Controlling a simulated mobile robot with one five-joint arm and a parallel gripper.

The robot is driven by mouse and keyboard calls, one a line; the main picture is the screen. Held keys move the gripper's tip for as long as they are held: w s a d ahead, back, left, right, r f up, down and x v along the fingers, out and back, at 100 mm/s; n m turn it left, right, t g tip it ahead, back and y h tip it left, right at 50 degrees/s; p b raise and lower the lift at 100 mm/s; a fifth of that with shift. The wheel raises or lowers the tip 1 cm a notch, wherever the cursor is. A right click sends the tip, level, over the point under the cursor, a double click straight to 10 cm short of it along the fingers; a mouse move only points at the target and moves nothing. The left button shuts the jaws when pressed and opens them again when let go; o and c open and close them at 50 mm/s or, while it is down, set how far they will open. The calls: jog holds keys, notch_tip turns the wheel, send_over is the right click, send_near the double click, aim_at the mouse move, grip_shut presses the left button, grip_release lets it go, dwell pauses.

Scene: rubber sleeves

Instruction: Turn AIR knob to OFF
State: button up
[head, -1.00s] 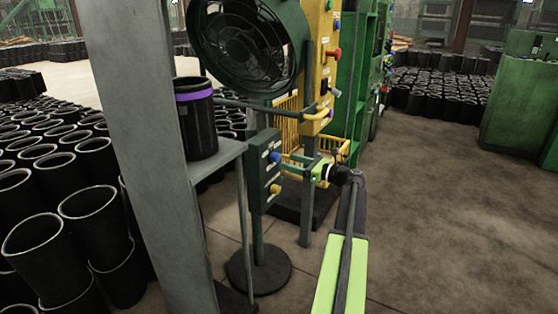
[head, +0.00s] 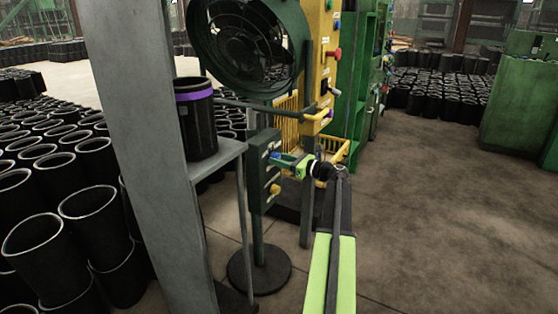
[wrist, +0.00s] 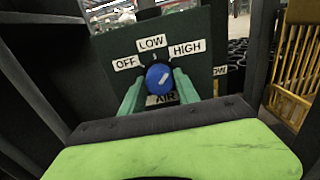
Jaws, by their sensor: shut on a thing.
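The blue AIR knob (wrist: 158,77) sits on a dark green panel (wrist: 115,52) with OFF, LOW and HIGH labels around it. The knob's short white mark slants up and right, on the side of the HIGH label (wrist: 187,48). The OFF label (wrist: 126,63) is to the left and the LOW label (wrist: 152,44) is above. My gripper (wrist: 159,85) has its green fingers on both sides of the knob, shut on it. In the head view my gripper (head: 287,161) reaches the upper part of the panel (head: 260,200), largely covering the knob.
A yellow knob (head: 275,189) is lower on the same panel. A fan (head: 245,45) stands above, with a yellow control post (head: 316,75) behind. A grey shelf (head: 222,153) holds a black sleeve with a purple band (head: 195,95). Floor to the right is clear.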

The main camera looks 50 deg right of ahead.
grip_shut()
jog(key=n, duration=1.2)
jog(key=shift+d+n, duration=0.1)
jog(key=shift+n, duration=2.9)
